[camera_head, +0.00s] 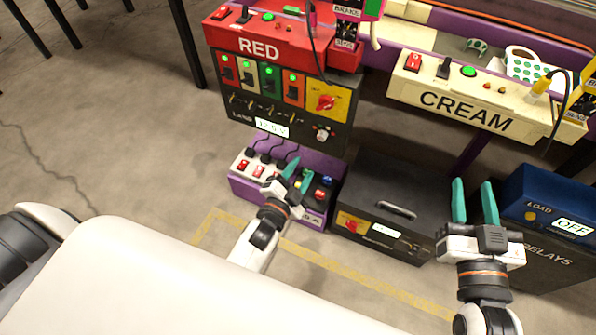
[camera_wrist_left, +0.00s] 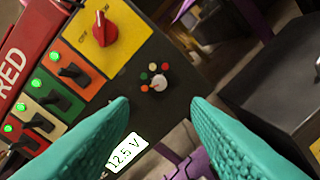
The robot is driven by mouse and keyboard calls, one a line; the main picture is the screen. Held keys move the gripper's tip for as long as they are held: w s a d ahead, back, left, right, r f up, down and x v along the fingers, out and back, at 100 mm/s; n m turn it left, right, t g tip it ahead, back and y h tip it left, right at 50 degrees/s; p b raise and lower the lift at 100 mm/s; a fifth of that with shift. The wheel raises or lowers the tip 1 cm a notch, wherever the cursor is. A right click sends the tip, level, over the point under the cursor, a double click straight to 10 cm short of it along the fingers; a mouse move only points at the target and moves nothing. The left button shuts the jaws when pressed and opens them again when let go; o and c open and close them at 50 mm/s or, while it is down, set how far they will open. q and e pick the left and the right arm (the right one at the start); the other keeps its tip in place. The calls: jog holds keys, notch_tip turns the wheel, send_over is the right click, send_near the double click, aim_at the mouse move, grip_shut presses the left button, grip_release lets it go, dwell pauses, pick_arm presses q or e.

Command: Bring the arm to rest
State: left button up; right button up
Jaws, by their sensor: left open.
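My left gripper (camera_head: 298,172) has teal fingers and is in front of the lower part of the RED control box (camera_head: 338,128), near the power strip with plugs (camera_head: 246,168). In the left wrist view its fingers (camera_wrist_left: 160,108) are apart with nothing between them. Beyond them is the box's dark panel with a small knob (camera_wrist_left: 159,83) ringed by coloured dots, and a 12.5 V display (camera_wrist_left: 127,151). My right gripper (camera_head: 473,200) is open and empty, fingers pointing up, between the black case and the blue LOAD box.
The CREAM console (camera_head: 410,92) stands at the upper right. The black case with a handle (camera_head: 375,185) and the blue LOAD box (camera_head: 556,190) reading OFF are at the lower right. The open floor (camera_head: 110,120) at left is clear, with yellow tape (camera_head: 340,268) in front.

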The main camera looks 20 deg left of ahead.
pick_arm(q)
jog(key=shift+s, duration=0.45)
pick_arm(e)
jog(key=shift+d+f+g+h, duration=0.1)
jog(key=shift+f+g+h, duration=0.2)
jog(key=shift+f, duration=0.15)
